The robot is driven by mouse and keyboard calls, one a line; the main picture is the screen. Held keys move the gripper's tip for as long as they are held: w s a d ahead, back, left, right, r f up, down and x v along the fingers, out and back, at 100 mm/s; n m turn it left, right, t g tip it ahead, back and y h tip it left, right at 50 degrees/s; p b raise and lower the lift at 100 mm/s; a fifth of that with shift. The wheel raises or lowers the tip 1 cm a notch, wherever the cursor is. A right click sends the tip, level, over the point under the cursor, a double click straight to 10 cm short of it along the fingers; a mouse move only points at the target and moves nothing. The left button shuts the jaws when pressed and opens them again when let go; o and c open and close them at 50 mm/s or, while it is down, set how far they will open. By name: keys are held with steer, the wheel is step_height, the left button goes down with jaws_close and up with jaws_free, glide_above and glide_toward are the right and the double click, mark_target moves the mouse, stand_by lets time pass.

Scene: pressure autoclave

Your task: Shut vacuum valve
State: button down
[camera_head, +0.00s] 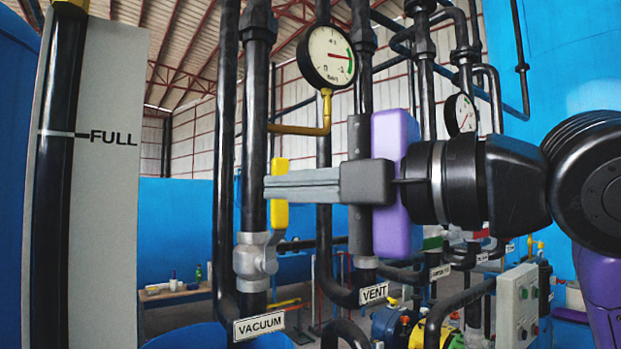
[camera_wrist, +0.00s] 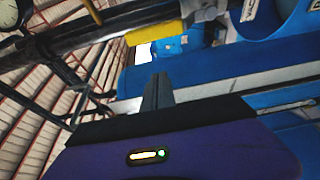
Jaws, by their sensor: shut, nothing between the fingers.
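The vacuum valve (camera_head: 255,262) is a grey body on the black vertical pipe above the VACUUM label (camera_head: 258,326). Its yellow handle (camera_head: 281,216) stands upright, along the pipe. In the head view my gripper (camera_head: 268,187) points left, and its grey fingers cross in front of the handle, hiding its middle. In the wrist view the yellow handle (camera_wrist: 155,32) lies above the fingertips (camera_wrist: 160,76), with a gap between them in the picture. The fingers are together and hold nothing. I cannot tell whether they touch the handle.
A pressure gauge (camera_head: 328,55) on a yellow elbow is above my gripper. The VENT pipe, with its label (camera_head: 374,293), runs close behind my wrist. A tall level tube marked FULL (camera_head: 113,138) stands at left. A grey control box (camera_head: 517,307) is at lower right.

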mark_target(276, 216)
steer(key=w+a+p, duration=0.2)
steer(key=w, duration=0.4)
steer(key=shift+p, duration=0.35)
steer(key=shift+d, duration=0.2)
